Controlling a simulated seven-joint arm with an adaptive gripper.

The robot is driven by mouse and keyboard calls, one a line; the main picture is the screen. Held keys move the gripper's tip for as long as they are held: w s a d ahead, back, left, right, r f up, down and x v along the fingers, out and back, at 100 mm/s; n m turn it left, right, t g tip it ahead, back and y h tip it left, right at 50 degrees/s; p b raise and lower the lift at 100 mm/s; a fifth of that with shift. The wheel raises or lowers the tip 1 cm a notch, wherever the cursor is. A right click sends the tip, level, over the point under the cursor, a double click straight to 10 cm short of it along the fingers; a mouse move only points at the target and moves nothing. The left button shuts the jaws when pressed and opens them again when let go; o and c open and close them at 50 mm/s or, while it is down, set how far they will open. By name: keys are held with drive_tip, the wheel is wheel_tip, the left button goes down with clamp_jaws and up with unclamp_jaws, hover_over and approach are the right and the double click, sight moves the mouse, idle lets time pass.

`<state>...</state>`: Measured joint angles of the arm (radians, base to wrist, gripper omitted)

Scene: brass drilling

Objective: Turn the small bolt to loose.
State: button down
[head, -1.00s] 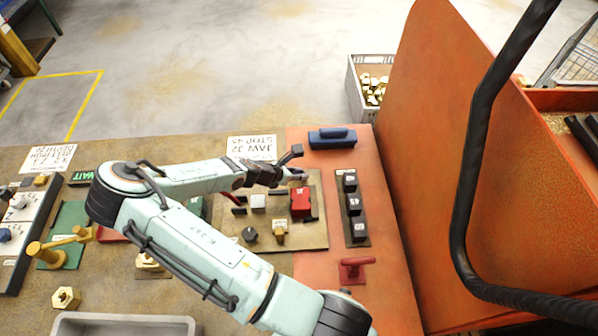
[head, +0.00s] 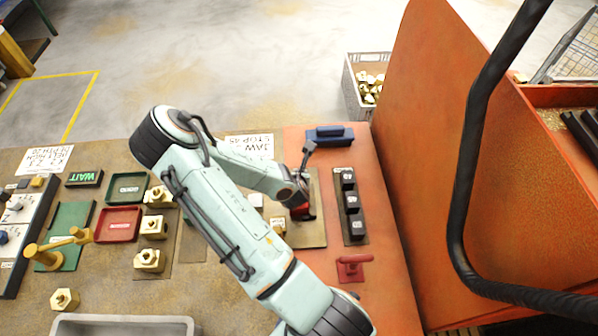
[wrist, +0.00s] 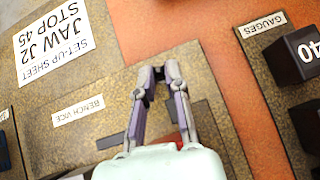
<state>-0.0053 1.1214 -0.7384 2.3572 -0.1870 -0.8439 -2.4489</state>
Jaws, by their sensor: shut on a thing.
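My gripper (head: 302,207) is over the upper right of a brown board (head: 308,237), close against a red block (head: 300,216). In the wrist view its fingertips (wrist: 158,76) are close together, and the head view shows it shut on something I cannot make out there. A bit of red shows between the finger bases in the wrist view. A small brass piece (head: 279,227) stands on the board, just left of and below the gripper. I cannot tell which part is the small bolt, as my arm covers much of the board.
A strip of black gauge blocks (head: 351,201) stands close on the right. A blue block (head: 330,135) lies at the back, and a red handle (head: 352,262) at the front. A tall orange panel (head: 440,150) bounds the right. Brass parts (head: 150,260) and trays (head: 118,223) stand left.

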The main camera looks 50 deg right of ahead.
drive_tip(key=shift+n, duration=0.3)
idle(0.4)
drive_tip(key=c, duration=1.1)
unclamp_jaws()
drive_tip(key=shift+c, duration=0.2)
drive_tip(key=shift+s+a+r, duration=0.2)
drive_tip(key=shift+r, duration=0.1)
drive_tip(key=v, duration=0.2)
drive_tip(key=shift+s+r, duration=0.1)
drive_tip(key=shift+r, duration=0.35)
drive_tip(key=shift+t, duration=0.3)
wheel_tip(320, 180, up, 5)
drive_tip(key=shift+r, duration=0.6)
drive_tip(key=shift+r, duration=0.1)
